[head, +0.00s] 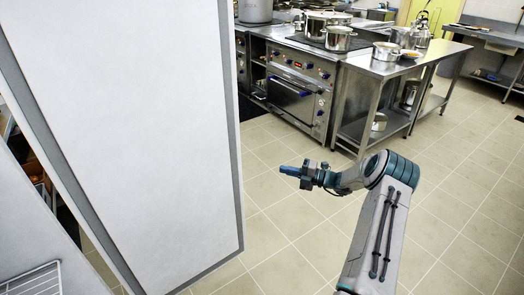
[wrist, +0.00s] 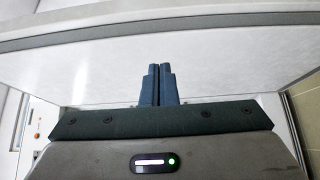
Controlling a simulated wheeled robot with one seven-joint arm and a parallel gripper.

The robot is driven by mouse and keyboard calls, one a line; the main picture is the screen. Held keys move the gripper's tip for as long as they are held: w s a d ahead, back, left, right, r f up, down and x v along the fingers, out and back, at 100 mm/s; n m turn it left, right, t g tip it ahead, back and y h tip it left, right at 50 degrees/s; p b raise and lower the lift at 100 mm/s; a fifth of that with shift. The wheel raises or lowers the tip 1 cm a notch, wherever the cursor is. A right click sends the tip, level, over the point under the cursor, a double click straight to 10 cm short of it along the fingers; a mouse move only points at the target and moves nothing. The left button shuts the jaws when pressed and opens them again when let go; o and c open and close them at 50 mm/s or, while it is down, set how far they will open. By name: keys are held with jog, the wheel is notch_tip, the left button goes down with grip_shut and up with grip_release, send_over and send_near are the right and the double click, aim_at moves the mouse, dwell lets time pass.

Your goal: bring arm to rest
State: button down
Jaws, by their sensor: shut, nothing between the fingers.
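My gripper (head: 284,169) is at the end of my bent arm, in the middle of the head view. It points left, toward a large white panel with a grey edge (head: 130,120). In the wrist view the two blue fingers of my gripper (wrist: 158,72) lie together, with nothing between them. The white panel (wrist: 200,55) fills the view beyond the fingertips. I cannot tell how large the gap between fingertips and panel is.
A steel stove with an oven (head: 290,90) and a steel table (head: 385,68) bearing pots stand at the back. A wire rack (head: 32,282) shows at the lower left. The tiled floor (head: 450,200) is clear around my arm and to the right.

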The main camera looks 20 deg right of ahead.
jog(key=s+a+r+n+g+h, duration=0.3)
jog(key=s+a+r+n+g, duration=0.25)
jog(key=s+a+n, duration=0.4)
jog(key=s+a+r+n+g+h, duration=0.3)
jog(key=s+a+r+n+g, duration=0.3)
jog(key=n, duration=0.6)
jog(key=s+r+n+t+h, duration=0.2)
jog(key=s+r+n+h, duration=0.2)
jog(key=s+n, duration=0.6)
jog(key=s+r+n+t+h+p, duration=0.1)
jog(key=s+r+n+h, duration=0.3)
jog(key=s+n, duration=0.7)
jog(key=shift+s+t+h, duration=0.3)
jog(key=shift+s+t, duration=0.05)
jog(key=shift+s, duration=0.7)
jog(key=shift+d+n, duration=0.15)
jog(key=shift+n, duration=0.1)
